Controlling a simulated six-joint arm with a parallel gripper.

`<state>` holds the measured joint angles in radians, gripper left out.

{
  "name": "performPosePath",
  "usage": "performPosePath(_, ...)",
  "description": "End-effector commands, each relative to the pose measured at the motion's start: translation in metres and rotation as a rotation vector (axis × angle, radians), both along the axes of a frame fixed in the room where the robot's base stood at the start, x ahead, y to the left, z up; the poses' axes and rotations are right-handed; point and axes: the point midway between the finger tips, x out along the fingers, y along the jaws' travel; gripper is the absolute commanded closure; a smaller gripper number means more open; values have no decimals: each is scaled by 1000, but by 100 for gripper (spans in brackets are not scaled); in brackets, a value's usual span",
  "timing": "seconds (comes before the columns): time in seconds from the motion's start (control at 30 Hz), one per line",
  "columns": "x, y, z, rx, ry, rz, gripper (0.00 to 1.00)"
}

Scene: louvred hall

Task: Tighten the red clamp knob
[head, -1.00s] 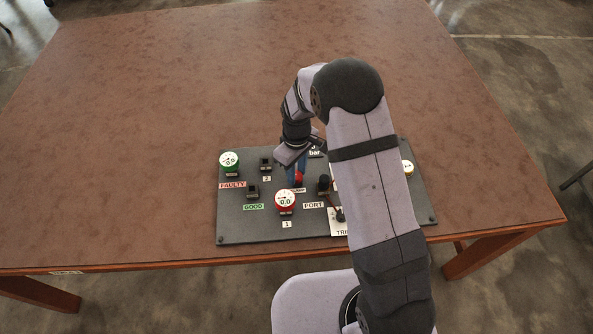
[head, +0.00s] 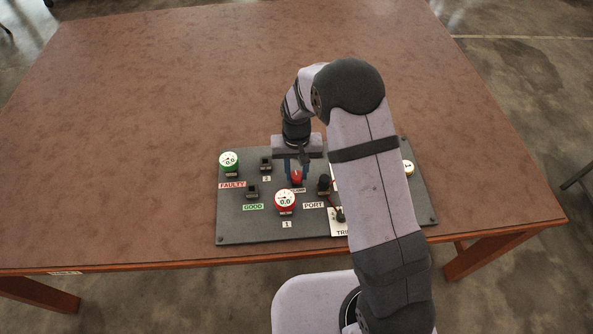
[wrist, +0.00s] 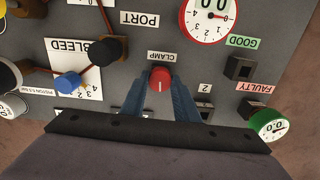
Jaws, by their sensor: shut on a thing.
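The red clamp knob (head: 297,177) stands on the dark grey panel (head: 262,228), above the red gauge in the head view. In the wrist view the red knob (wrist: 160,79) sits just below its CLAMP label (wrist: 162,57) and shows a pale pointer line on its face. My gripper (head: 297,175) points down at the panel. Its blue fingers (wrist: 160,88) lie on either side of the knob, shut on it. My arm hides part of the panel's right side in the head view.
A red-rimmed gauge (head: 285,201) reading near zero stands close to the knob. A green gauge (head: 229,160) is at the panel's left, by the FAULTY label (head: 232,185). A black fitting (head: 324,184) is right of the knob. The brown table (head: 150,100) is bare behind the panel.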

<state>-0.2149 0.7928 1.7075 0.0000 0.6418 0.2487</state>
Motion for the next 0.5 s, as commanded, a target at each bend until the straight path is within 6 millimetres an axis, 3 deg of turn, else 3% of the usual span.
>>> performPosePath(0.5, 1, 0, 1, 0, -1, -140, 95)
